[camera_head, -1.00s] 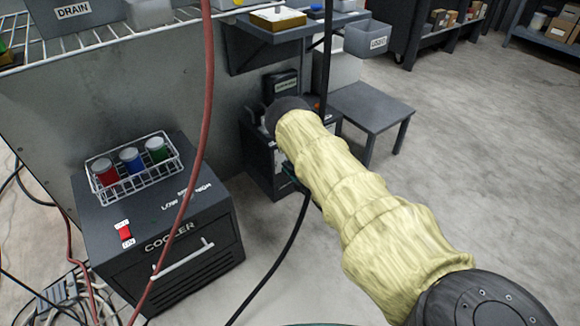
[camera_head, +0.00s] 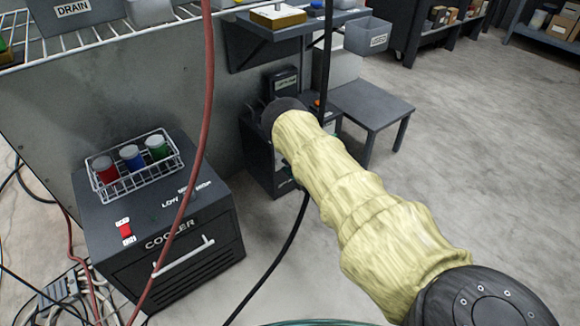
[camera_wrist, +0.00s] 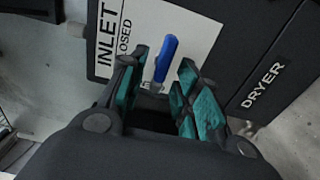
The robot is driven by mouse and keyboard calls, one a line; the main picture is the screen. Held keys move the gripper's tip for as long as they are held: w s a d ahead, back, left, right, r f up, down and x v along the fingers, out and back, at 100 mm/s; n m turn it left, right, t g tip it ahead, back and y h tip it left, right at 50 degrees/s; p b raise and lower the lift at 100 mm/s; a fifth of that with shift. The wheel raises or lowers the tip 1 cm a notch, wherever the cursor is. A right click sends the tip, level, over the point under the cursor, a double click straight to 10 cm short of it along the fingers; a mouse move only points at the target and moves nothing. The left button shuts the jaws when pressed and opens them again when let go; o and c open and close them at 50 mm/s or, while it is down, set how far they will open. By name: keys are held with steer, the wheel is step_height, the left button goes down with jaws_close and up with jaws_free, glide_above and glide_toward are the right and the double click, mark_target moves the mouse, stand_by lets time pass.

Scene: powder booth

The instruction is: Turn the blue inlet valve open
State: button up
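The blue inlet valve handle (camera_wrist: 166,58) stands out from a white panel (camera_wrist: 190,25) marked INLET, with CLOSED partly readable, in the wrist view. My gripper (camera_wrist: 163,62) is open, its teal-padded fingers on either side of the handle. A gap shows between the handle and each fingertip. The handle's lower end and mount sit between the fingers and are partly hidden. In the head view my yellow-sleeved arm reaches to the dark dryer box (camera_head: 258,160) and hides the valve and most of the gripper.
A cooler (camera_head: 185,245) with a wire rack of coloured jars (camera_head: 133,163) stands at left. A red hose (camera_head: 208,90) and a black cable (camera_head: 285,245) hang nearby. A grey stool (camera_head: 375,103) stands right of the dryer. The floor at right is clear.

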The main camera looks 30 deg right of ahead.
steer(key=shift+s, duration=0.1)
steer(key=s, duration=1.1)
steer(key=shift+s+d, duration=0.4)
steer(key=shift+d, duration=0.05)
